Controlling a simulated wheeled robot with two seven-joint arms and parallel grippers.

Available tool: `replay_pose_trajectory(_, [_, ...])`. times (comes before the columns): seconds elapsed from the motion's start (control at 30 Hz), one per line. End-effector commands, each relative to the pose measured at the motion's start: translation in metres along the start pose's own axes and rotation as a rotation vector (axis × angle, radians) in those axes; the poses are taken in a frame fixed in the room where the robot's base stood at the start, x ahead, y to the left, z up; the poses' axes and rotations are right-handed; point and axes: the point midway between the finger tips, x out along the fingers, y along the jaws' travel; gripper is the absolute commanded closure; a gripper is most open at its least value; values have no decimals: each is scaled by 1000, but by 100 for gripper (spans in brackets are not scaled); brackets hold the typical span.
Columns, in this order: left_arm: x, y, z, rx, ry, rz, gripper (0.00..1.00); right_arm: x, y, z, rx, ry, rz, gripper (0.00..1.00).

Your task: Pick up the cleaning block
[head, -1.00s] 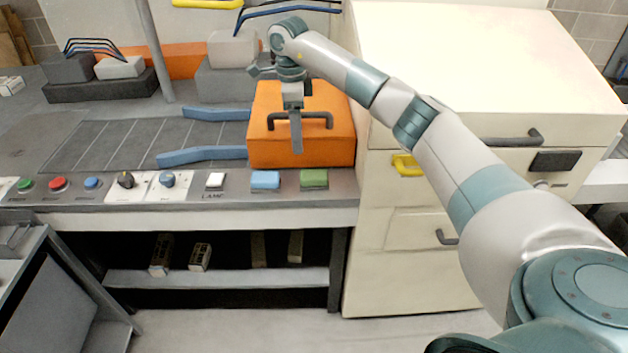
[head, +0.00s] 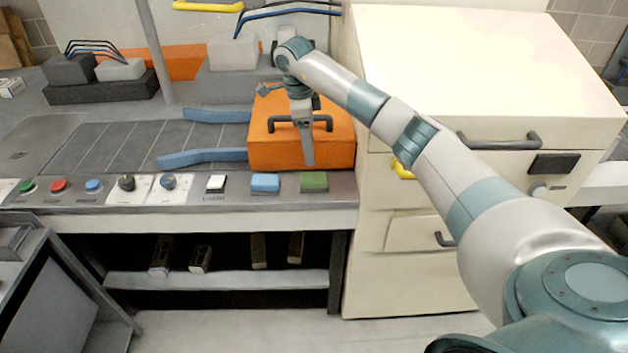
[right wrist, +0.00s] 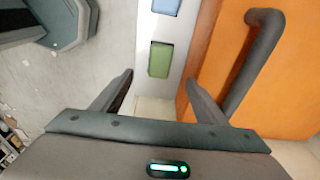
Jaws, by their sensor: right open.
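A green block (head: 314,182) and a light blue block (head: 265,182) sit on the front ledge of the grey bench; I cannot tell by sight which is the cleaning block. My right gripper (head: 308,160) is open and empty, pointing down in front of the orange box, above and behind the green block. In the right wrist view the green block (right wrist: 160,60) shows beyond the open fingertips (right wrist: 159,78), roughly between them and apart from them. The blue block (right wrist: 166,5) is partly cut off at the top edge there. My left gripper is not in view.
The orange box (head: 270,150) with a dark handle (head: 283,123) stands just behind the ledge, close to my gripper. A white switch (head: 216,183) and knobs line the ledge to the left. A cream cabinet (head: 480,70) stands at the right.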

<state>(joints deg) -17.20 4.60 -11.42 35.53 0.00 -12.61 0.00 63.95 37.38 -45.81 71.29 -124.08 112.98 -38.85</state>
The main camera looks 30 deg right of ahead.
Motion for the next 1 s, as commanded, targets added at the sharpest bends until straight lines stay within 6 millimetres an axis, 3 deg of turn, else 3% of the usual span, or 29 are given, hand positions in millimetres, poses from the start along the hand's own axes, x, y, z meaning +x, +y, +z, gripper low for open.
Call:
replay_pose_trajectory(0.2, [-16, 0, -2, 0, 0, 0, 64, 37, 1, 0, -1, 0, 3, 33])
replay_pose_trajectory(0.4, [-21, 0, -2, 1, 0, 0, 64, 59, 0, 0, 1, 0, 2, 33])
replay_pose_trajectory(0.87, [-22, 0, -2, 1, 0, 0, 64, 65, 0, 0, 0, -1, 0, 33])
replay_pose_trajectory(1.0, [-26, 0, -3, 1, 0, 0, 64, 75, 1, 0, 0, 0, 3, 33])
